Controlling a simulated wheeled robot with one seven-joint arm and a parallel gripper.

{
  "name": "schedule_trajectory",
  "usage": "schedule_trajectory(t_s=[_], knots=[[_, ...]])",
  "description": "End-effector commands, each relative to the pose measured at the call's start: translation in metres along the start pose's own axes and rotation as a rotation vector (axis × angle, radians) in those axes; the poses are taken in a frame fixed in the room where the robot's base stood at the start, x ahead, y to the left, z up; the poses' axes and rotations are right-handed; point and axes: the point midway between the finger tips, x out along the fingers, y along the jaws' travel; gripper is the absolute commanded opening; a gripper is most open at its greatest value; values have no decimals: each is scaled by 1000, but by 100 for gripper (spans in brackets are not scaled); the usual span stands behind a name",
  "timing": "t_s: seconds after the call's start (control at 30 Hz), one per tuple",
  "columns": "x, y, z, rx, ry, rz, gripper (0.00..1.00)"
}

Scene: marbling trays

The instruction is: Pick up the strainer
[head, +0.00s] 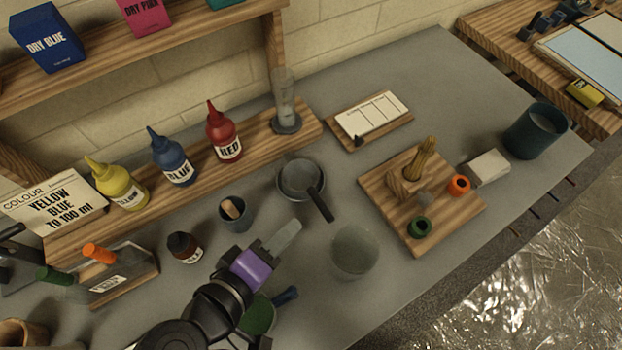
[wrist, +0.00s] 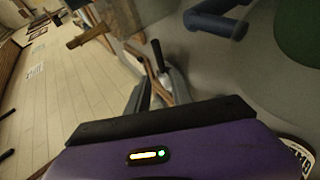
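The strainer (head: 293,179) is a grey round bowl with a dark handle (head: 320,204) that points toward the lower right. It sits on the grey bench in the middle of the head view. My gripper (head: 284,239), with a purple body, is below and left of the handle in the head view, apart from it. In the wrist view the two grey fingers (wrist: 154,98) stand apart with a gap between them and hold nothing that I can see. A slim dark shape shows by the fingertips; I cannot tell what it is.
A translucent cup (head: 355,252) stands right of my gripper. A small cup (head: 235,216) and a dark bottle (head: 184,247) stand left. A green item with a blue handle (head: 286,295) lies close below. A wooden board (head: 380,200) with several items is right.

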Motion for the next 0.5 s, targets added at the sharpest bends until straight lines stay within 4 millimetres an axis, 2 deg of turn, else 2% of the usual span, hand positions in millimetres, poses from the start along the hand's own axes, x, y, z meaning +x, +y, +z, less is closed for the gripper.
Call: schedule_trajectory(t_s=[0.3,0.5], knots=[[46,0,2,-1,-7,0,27],[60,0,2,1,-5,0,27]])
